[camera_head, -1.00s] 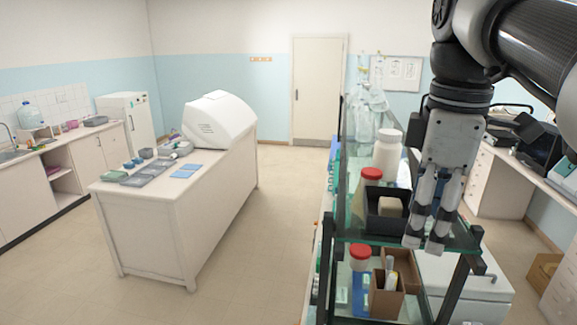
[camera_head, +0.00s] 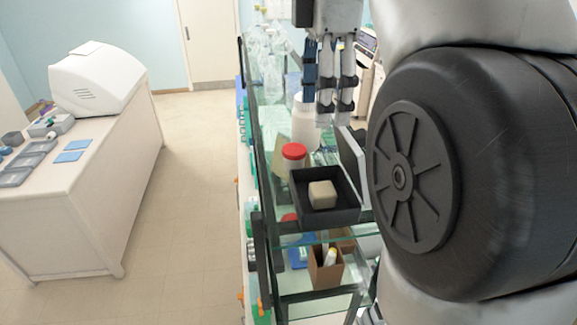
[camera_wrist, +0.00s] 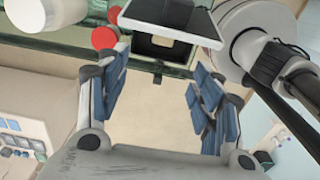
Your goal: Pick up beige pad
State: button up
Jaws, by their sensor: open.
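The beige pad (camera_head: 322,194) is a small block lying in a black open box (camera_head: 341,212) on the glass shelf's near end. In the wrist view the pad (camera_wrist: 162,41) shows partly at the top, inside the dark box, with a pale panel above it. My gripper (camera_head: 326,118) hangs behind and above the box in the head view, apart from the pad. In the wrist view its blue-padded fingers (camera_wrist: 160,105) are spread with nothing between them.
A red-capped jar (camera_head: 294,158) and a white bottle (camera_head: 304,124) stand behind the box. A cardboard box (camera_head: 325,268) sits on the lower shelf. Open floor lies left of the shelf.

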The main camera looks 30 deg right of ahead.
notch_tip(320, 180, down, 6)
jog(key=s+r+b, duration=0.1)
jog(key=s, duration=0.1)
send_over(317, 188)
notch_tip(317, 188, down, 6)
jog(key=shift+s+d+f+b, duration=0.1)
jog(key=shift+d+b, duration=0.05)
jog(key=shift+b, duration=0.3)
jog(key=shift+s+f, duration=0.15)
jog(key=shift+f, duration=0.2)
jog(key=f, duration=0.4)
jog(key=shift+w+f, duration=0.2)
jog(key=shift+f, duration=0.2)
jog(key=shift+c, duration=0.4)
jog(key=c, duration=0.8)
